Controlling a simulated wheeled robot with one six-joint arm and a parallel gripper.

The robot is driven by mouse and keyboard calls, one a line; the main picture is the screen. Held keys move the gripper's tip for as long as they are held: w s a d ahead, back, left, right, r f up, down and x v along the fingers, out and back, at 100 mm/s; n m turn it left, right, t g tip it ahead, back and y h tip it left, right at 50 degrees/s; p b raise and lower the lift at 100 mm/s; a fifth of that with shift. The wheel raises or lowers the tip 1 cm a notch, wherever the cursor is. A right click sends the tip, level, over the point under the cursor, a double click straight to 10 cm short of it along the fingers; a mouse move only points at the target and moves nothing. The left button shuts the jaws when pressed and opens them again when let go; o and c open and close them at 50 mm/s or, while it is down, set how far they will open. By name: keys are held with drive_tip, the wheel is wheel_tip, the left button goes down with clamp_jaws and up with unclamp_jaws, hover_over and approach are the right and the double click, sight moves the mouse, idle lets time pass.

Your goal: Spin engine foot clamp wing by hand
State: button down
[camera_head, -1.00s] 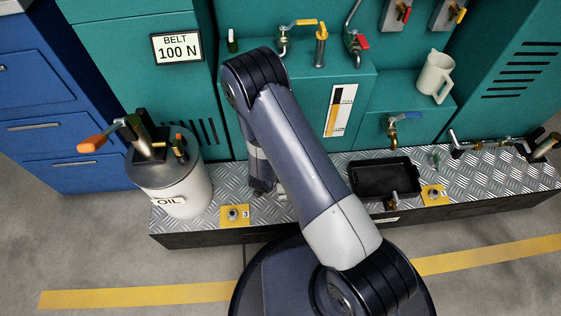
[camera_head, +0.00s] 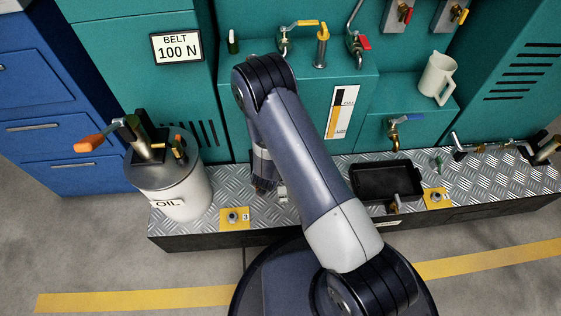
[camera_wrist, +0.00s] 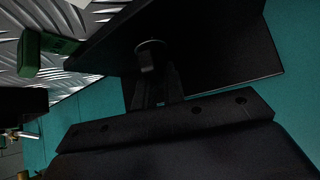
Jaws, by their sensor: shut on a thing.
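My gripper (camera_head: 263,183) points down to the checker-plate deck, left of my forearm in the head view. Its jaws are shut, apparently on the foot clamp's wing, but the contact is mostly hidden. A small pale metal part (camera_head: 282,195), perhaps part of the clamp, shows just right of the jaws. In the wrist view my gripper (camera_wrist: 160,88) is dark. A rounded grey end (camera_wrist: 151,56) shows between dark plates there, too dim to identify. A green block (camera_wrist: 29,53) is at the upper left.
The oil can (camera_head: 175,180) stands left on the deck (camera_head: 205,222), beside a yellow plate marked 3 (camera_head: 234,219). A black tray (camera_head: 388,180) lies right of my arm, near another yellow plate (camera_head: 436,198). Teal cabinets (camera_head: 150,80) rise behind.

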drive_tip(key=shift+s+m+p, duration=0.15)
drive_tip(key=shift+m+p, duration=0.15)
drive_tip(key=shift+p, duration=0.15)
drive_tip(key=shift+m+g+h+p, duration=0.5)
drive_tip(key=shift+m+h+p, duration=0.4)
drive_tip(key=shift+m+p, duration=0.1)
drive_tip(key=shift+m+g+h+p, duration=0.6)
drive_tip(key=shift+m+h+p, duration=0.15)
drive_tip(key=shift+m, duration=0.45)
drive_tip(key=m+g, duration=0.1)
drive_tip(key=m+g+h, duration=0.1)
drive_tip(key=m, duration=0.1)
drive_tip(key=shift+s+f+h, duration=0.1)
drive_tip(key=shift+f+h, duration=0.05)
drive_tip(key=shift+h, duration=0.1)
drive_tip(key=shift+s+m+g+h, duration=0.1)
drive_tip(key=shift+m+g+h, duration=0.2)
drive_tip(key=shift+m+g, duration=0.8)
drive_tip(key=shift+m, duration=0.4)
drive_tip(key=c, duration=1.5)
unclamp_jaws()
